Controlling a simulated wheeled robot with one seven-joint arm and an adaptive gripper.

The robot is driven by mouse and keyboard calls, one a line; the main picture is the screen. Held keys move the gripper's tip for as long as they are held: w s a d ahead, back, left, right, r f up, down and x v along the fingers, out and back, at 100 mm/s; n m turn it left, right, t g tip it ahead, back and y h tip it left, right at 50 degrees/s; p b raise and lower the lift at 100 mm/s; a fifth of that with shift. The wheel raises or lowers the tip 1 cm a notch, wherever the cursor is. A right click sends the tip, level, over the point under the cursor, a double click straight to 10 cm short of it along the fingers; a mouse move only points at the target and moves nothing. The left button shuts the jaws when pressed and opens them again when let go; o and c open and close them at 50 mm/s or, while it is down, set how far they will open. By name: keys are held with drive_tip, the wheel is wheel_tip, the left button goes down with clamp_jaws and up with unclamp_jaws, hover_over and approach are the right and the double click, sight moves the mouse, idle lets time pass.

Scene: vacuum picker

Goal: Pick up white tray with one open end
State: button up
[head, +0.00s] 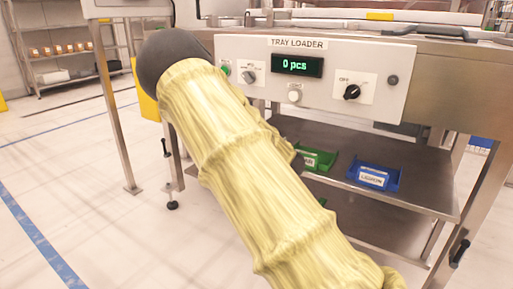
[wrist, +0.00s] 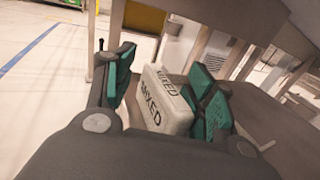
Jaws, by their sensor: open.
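A white tray (wrist: 160,105) with "MIXED" in black letters on two faces shows in the wrist view, between the two green-padded fingers. My gripper (wrist: 165,72) is open, with one finger on either side of the tray. A gap shows on the left; I cannot tell whether the right finger touches it. The tray's open end cannot be made out, and its lower part is hidden by the gripper body. In the head view my yellow-covered arm hides both the gripper and the tray.
A tray loader panel (head: 240,48) reading "0 pcs" spans the machine above. A green bin (head: 322,158) and a blue bin (head: 374,178) sit on the shelf (head: 425,197) below, right of my arm. Metal legs (head: 112,105) stand left. Open floor lies at left.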

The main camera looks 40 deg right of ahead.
clamp_jaws()
drive_tip(key=shift+r, duration=0.15)
idle(0.4)
drive_tip(key=shift+r+p, duration=0.55)
drive_tip(key=shift+p, duration=0.2)
wheel_tip(320, 180, up, 3)
drive_tip(key=p, duration=0.2)
drive_tip(key=shift+p, duration=0.3)
drive_tip(key=s+a+p, duration=0.3)
drive_tip(key=s+a, duration=0.1)
drive_tip(key=a, duration=0.3)
drive_tip(key=s+a+p, duration=0.3)
drive_tip(key=s+a, duration=0.1)
drive_tip(key=a, duration=0.3)
drive_tip(key=shift+r+p, duration=0.35)
drive_tip(key=shift+p, duration=0.05)
